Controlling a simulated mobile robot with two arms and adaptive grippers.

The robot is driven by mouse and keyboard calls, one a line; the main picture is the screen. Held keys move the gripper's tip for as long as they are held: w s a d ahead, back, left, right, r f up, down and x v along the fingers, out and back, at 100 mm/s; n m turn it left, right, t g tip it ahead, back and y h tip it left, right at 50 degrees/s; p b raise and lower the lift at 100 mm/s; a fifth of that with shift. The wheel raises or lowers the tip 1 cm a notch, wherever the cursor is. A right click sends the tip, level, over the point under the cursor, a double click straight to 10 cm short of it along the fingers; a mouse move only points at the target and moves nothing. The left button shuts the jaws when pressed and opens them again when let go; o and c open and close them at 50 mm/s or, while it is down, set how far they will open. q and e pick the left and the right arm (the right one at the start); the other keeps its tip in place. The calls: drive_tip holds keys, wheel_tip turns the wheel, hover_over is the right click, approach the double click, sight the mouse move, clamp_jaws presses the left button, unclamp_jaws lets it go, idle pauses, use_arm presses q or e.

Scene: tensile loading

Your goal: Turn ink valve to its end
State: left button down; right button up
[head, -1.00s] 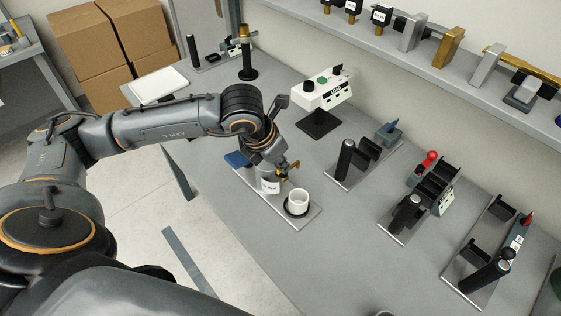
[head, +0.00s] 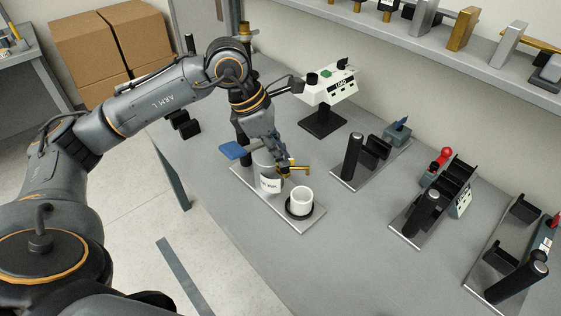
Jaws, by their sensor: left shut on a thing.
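A grey-white ink container (head: 269,184) with a dark-lettered label stands on a light base plate (head: 252,190). A small brass valve piece (head: 300,168) shows at its top right. My left gripper (head: 284,164) points down there, its fingertips shut on the brass piece; the hand hides part of the contact. A white cup (head: 301,198) stands upright on a black round pad (head: 299,213), just right of the container. A flat blue piece (head: 235,150) sticks out left of the container; what it is fixed to is hidden. My right gripper is out of view.
A white control box (head: 331,86) on a black stand is behind the container. Fixtures with black posts (head: 351,156) stand to the right. A wall shelf (head: 440,50) runs along the back. The table front of the cup is clear.

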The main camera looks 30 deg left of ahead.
use_arm(q)
drive_tip(key=m, duration=0.1)
drive_tip(key=m+g+b, duration=0.1)
drive_tip(key=m, duration=0.1)
drive_tip(key=m+b, duration=0.1)
drive_tip(key=shift+w+m+g+h, duration=0.25)
drive_tip(key=shift+m+g+h, duration=0.05)
drive_tip(key=shift+g, duration=0.1)
drive_tip(key=m+g+b, duration=0.1)
drive_tip(key=m, duration=0.1)
drive_tip(key=m+b, duration=0.1)
drive_tip(key=m, duration=0.1)
drive_tip(key=shift+w+m+g, duration=0.2)
drive_tip(key=shift+m+g, duration=0.2)
drive_tip(key=c, duration=1.5)
unclamp_jaws()
drive_tip(key=v, duration=1.2)
drive_tip(key=shift+d+r, duration=0.1)
drive_tip(key=shift+d, duration=0.05)
